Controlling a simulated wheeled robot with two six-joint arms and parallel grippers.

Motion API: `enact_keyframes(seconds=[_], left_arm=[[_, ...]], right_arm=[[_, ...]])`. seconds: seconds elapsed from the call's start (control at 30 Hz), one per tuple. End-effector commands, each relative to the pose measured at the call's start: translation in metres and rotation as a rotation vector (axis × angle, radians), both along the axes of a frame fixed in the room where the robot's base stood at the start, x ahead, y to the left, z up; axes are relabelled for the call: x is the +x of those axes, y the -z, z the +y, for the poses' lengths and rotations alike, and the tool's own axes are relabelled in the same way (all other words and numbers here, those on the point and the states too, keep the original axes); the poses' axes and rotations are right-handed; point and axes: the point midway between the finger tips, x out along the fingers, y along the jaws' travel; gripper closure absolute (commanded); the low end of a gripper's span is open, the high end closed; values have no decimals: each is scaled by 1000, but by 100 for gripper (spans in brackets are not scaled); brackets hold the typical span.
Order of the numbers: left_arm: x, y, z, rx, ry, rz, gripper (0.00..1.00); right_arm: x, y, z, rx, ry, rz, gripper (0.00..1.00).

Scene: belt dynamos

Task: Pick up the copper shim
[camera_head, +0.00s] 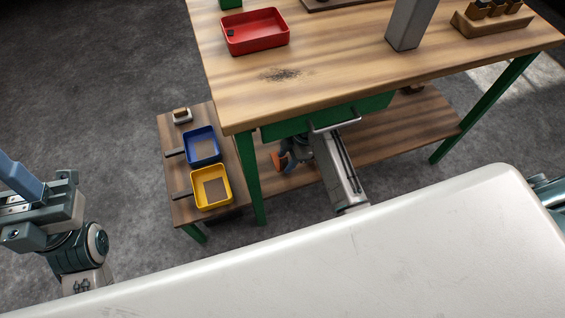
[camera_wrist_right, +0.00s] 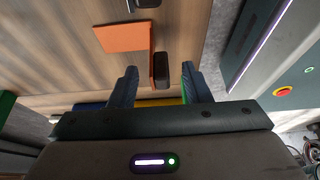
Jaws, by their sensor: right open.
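I cannot surely tell which thing is the copper shim. A flat orange piece (camera_wrist_right: 122,37) with a darker reddish strip along one side lies on a wooden surface in the right wrist view. A small dark block (camera_wrist_right: 162,70) sits beside that strip. My right gripper (camera_wrist_right: 159,75) is open; its two fingers stand apart on either side of the strip and block, with nothing gripped. In the head view my right gripper (camera_head: 291,153) is small and partly hidden below the bench, near an orange patch (camera_head: 277,160). My left gripper (camera_head: 20,182) is at the left edge, its jaws unclear.
A workbench (camera_head: 330,75) with a green drawer stands over a lower shelf (camera_head: 400,130). It bears a red tray (camera_head: 255,47) and a grey post (camera_head: 408,25). A low side table holds a blue tray (camera_head: 190,148) and a yellow tray (camera_head: 197,200). Green legs (camera_head: 252,180) stand close by.

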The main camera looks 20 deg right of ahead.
Motion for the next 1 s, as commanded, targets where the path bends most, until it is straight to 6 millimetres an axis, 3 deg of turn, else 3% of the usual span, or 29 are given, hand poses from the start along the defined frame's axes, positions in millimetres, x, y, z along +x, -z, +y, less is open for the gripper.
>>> enact_keyframes(seconds=[0.23,0.53,0.77,1.0], left_arm=[[0,4,0,-1,0,0,64],[-4,7,1,-14,-1,-45,64],[-4,0,1,-25,-3,-65,64],[-3,3,1,-21,-2,-54,64]], right_arm=[[-1,6,11,0,1,1,56],[-1,45,26,0,1,1,56],[-1,46,27,-1,0,0,56],[-1,46,27,-1,0,0,100]])
